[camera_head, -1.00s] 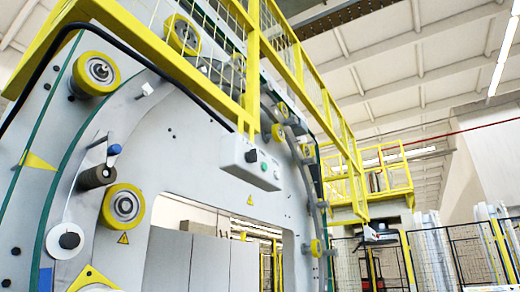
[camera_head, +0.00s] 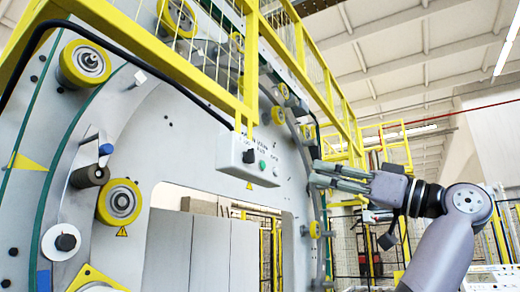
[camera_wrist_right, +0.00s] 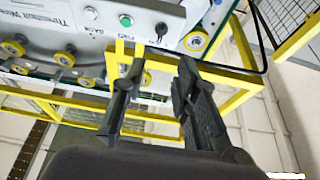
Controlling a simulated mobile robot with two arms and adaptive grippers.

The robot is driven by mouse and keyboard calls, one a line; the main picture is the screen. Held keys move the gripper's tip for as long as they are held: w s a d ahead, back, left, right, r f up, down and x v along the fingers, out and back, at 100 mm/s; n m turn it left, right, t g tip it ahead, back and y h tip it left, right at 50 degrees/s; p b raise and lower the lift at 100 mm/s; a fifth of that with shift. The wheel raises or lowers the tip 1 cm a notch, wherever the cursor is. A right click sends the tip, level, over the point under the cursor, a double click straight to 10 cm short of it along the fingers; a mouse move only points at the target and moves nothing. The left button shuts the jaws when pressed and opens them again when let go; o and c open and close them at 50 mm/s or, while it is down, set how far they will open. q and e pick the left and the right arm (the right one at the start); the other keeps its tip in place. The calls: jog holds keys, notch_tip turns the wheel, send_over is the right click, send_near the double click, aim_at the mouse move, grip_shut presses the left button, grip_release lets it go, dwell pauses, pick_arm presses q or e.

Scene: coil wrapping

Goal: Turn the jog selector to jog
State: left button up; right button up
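A grey control box (camera_head: 248,160) hangs below the yellow railing in the head view. It carries a black selector knob (camera_head: 249,156), a green button (camera_head: 262,165) and a pale button (camera_head: 275,171). In the wrist view the black knob (camera_wrist_right: 161,28) and green button (camera_wrist_right: 126,20) show near the top, upside down; the labels are too blurred to read surely. My right gripper (camera_head: 318,174) is to the right of the box, apart from it. In the wrist view its two fingers (camera_wrist_right: 160,64) are spread with nothing between them. My left gripper is not in view.
A large ring machine (camera_head: 130,115) with yellow rollers (camera_head: 120,201) fills the left. A yellow railing (camera_head: 250,70) runs above the box, and a black cable bends down to it. Open air lies between the box and my right gripper.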

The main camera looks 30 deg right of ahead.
aim_at(254, 156)
jog(key=p+x, duration=0.3)
jog(key=x, duration=0.2)
jog(key=p+x, duration=0.3)
jog(key=x, duration=0.2)
jog(key=p+x, duration=0.3)
jog(key=x, duration=0.3)
jog(key=shift+s+r, duration=0.15)
jog(key=shift+r, duration=0.2)
jog(key=shift+w+a+r+p, duration=0.15)
jog(key=shift+w+a+p, duration=0.2)
jog(key=shift+w+p, duration=0.15)
jog(key=shift+c, duration=0.2)
grip_shut()
